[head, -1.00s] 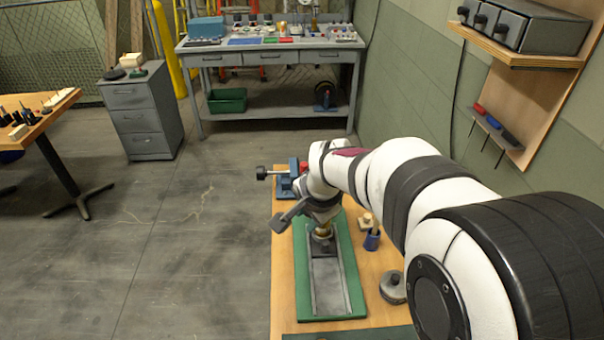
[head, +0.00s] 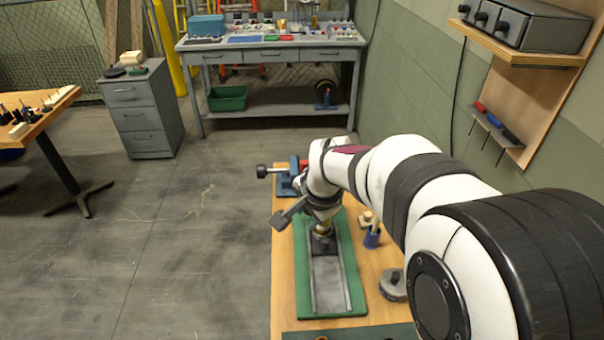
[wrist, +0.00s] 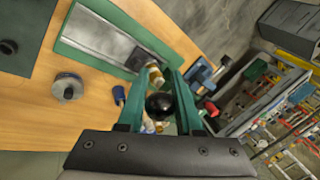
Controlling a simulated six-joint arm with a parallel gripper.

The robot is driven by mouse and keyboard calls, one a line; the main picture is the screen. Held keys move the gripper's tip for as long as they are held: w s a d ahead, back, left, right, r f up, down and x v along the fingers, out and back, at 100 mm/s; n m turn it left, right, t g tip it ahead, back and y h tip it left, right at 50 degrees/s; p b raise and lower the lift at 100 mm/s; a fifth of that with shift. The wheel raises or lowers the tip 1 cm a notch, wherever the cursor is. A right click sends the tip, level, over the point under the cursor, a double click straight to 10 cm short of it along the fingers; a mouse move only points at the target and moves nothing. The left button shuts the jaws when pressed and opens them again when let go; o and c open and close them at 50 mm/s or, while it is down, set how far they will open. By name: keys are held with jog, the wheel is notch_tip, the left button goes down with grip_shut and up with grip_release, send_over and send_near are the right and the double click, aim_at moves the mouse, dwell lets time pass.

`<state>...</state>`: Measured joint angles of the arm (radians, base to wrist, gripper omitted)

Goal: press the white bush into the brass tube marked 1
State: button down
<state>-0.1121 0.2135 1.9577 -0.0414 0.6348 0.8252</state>
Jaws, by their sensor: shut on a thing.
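My gripper (wrist: 160,98) has green fingers closed around a black ball-shaped thing (wrist: 160,106), seen end-on in the wrist view. Just beyond the fingertips is a whitish and brass-coloured piece (wrist: 154,74); I cannot tell tube from bush there. In the head view a brass-coloured piece (head: 322,228) stands on a dark block (head: 323,243), directly below my wrist. The block is at the far end of a grey plate (head: 328,285) on a green board (head: 303,300). No number mark is legible, and the white bush cannot be made out for certain.
A grey round weight-like thing (head: 392,285) lies nearer. A blue vise (head: 287,184) stands at the bench's far end. Floor lies open to the left.

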jog(key=shift+d+f, duration=0.1)
jog(key=shift+d, duration=0.15)
jog(key=c, duration=0.6)
grip_release()
jog(key=shift+a, duration=0.1)
jog(key=v, duration=1.6)
jog(key=shift+w, duration=0.1)
